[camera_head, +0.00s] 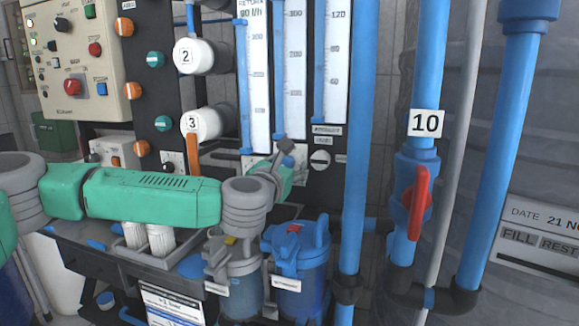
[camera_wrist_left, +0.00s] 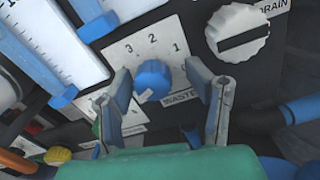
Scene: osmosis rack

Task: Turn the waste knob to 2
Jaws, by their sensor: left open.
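The waste knob (camera_wrist_left: 152,80) is a small blue knob on a white plate (camera_wrist_left: 128,48) marked 3, 2 and 1, with the label WASTE (camera_wrist_left: 180,97) below it. I cannot tell which number it points to. My left gripper (camera_wrist_left: 157,72) is open, with one finger on each side of the knob and gaps showing between them. In the head view, my left gripper (camera_head: 287,157) is at the panel below the flow gauges, and the waste knob is hidden there behind it.
A white drain knob (camera_wrist_left: 237,32) is close to the right finger; it also shows in the head view (camera_head: 320,160). Flow gauges (camera_head: 295,70) stand above. Blue filter housings (camera_head: 297,270) are below my wrist. A blue pipe (camera_head: 358,130) and red-handled valve (camera_head: 417,200) are at right.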

